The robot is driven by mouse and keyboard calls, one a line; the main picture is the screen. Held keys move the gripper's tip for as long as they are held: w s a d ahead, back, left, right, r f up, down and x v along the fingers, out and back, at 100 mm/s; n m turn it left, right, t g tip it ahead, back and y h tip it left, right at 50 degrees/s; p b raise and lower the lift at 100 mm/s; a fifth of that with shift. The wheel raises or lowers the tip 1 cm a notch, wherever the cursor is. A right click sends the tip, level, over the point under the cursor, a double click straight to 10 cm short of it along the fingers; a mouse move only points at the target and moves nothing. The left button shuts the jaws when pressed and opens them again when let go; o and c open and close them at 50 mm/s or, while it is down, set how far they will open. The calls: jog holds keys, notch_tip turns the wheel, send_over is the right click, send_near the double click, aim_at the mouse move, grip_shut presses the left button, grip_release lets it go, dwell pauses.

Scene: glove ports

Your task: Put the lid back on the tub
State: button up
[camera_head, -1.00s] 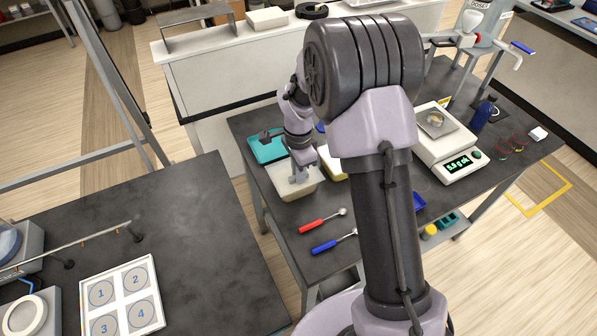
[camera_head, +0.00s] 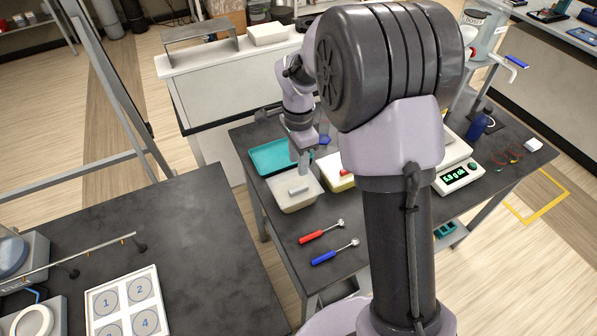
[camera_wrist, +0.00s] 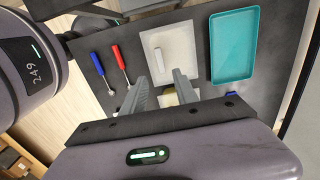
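The tub (camera_head: 290,207) is a pale, low square box at the left part of the dark bench, also visible in the wrist view (camera_wrist: 146,40). A pale lid (camera_head: 284,190) with a light grey bar handle (camera_head: 298,189) lies over its top, within its rim. The lid looks roughly level; I cannot tell if it is fully seated. The lid also shows in the wrist view (camera_wrist: 175,45), with the bar (camera_wrist: 158,60) near one side. My gripper (camera_head: 303,170) is above the tub's far side, apart from the handle. Its fingers (camera_wrist: 166,70) are spread with nothing held.
A teal tray (camera_head: 272,157) lies behind the tub. A yellow-and-white block (camera_head: 338,173) stands to its right. A red-handled tool (camera_head: 315,236) and a blue-handled tool (camera_head: 330,254) lie in front. A scale (camera_head: 459,172) is further right.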

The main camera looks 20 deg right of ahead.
jog(key=s+a+r+n+t, duration=0.1)
jog(key=s+r+n, duration=0.1)
jog(key=s+r, duration=0.4)
jog(key=s+a+r+n+t, duration=0.1)
jog(key=s+r+n+t, duration=0.2)
jog(key=r, duration=0.5)
jog(key=s+a+r+n+t+y, duration=0.1)
jog(key=s+n, duration=0.2)
jog(key=s, duration=0.5)
jog(key=s+a+r+n+y, duration=0.1)
jog(key=s+r+n, duration=0.1)
jog(key=s, duration=0.6)
jog(key=shift+s+r+n+t, duration=0.2)
jog(key=shift+n+t, duration=0.2)
jog(key=shift+n, duration=0.3)
jog(key=shift+w, duration=0.1)
notch_tip(320, 180, down, 13)
jog(key=b, duration=1.3)
